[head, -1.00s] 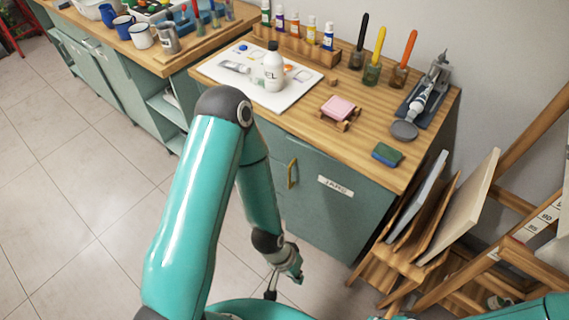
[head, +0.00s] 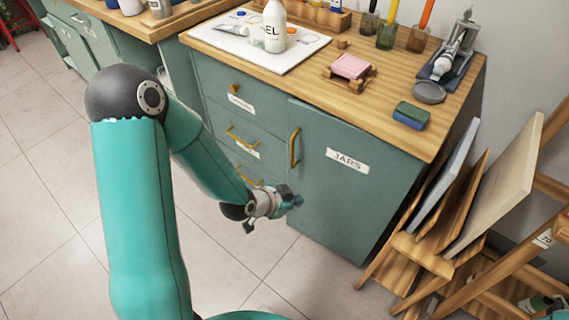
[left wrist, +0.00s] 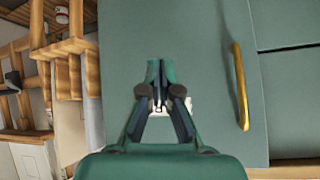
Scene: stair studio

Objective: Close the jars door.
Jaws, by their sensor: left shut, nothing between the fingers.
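The jars door (head: 330,205) is a teal cabinet door with a white JARS label (head: 347,160) and an upright brass handle (head: 295,147) near its left edge. It looks flush with the cabinet front or nearly so; I cannot tell whether a small gap remains. My left gripper (head: 296,200) is shut and empty, in front of the door's lower left part; contact is unclear. In the left wrist view the closed fingertips (left wrist: 159,70) point at the door face (left wrist: 205,50), partly covering the label (left wrist: 178,106). The handle (left wrist: 241,87) is to their right. My right gripper is out of view.
Drawers (head: 235,125) with brass handles are left of the door. A wooden rack of boards (head: 445,240) stands at the right. The floor (head: 60,215) at left is clear.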

